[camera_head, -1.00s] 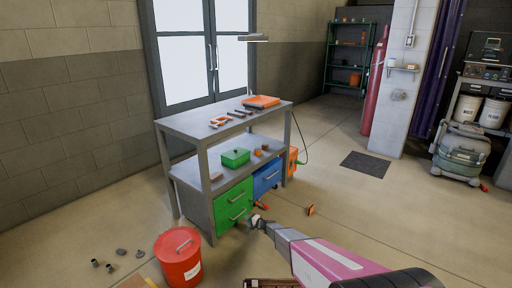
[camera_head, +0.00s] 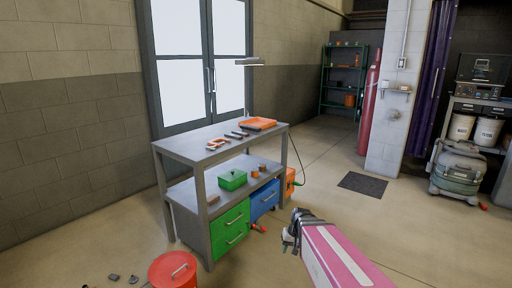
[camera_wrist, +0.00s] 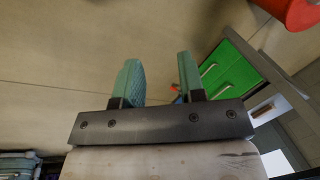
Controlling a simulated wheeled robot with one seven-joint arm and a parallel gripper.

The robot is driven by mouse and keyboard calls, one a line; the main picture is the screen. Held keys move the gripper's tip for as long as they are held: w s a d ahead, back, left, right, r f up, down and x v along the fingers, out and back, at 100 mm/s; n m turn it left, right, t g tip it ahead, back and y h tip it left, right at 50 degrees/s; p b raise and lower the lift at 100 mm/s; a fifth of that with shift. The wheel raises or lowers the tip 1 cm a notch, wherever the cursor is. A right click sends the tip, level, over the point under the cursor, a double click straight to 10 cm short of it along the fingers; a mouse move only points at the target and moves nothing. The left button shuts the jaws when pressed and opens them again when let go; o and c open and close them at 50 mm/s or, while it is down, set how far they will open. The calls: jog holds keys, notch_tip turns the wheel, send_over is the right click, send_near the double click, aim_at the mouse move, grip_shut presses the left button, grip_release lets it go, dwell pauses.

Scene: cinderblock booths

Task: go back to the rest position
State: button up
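My gripper (camera_head: 290,235) is at the end of my pink and white arm, in front of and to the right of the grey workbench (camera_head: 190,145). In the wrist view my gripper (camera_wrist: 158,65) shows two teal fingers standing apart with only floor and a small bit of the scene behind the gap. It is open and holds nothing. It is clear of the bench. In the head view its fingers are small and partly hidden by my wrist.
The bench has green drawers (camera_head: 229,228), a blue drawer (camera_head: 264,200), a green box (camera_head: 232,180) and an orange tray (camera_head: 260,122). A red bucket (camera_head: 173,270) stands at front left. A dark mat (camera_head: 362,184) lies on open floor. A grey-green machine (camera_head: 458,172) stands right.

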jog(key=s+d+r+h, duration=0.2)
jog(key=s+d+r, duration=0.2)
jog(key=s, duration=0.1)
jog(key=shift+s+d, duration=0.3)
jog(key=shift+s, duration=0.05)
dwell(0.6)
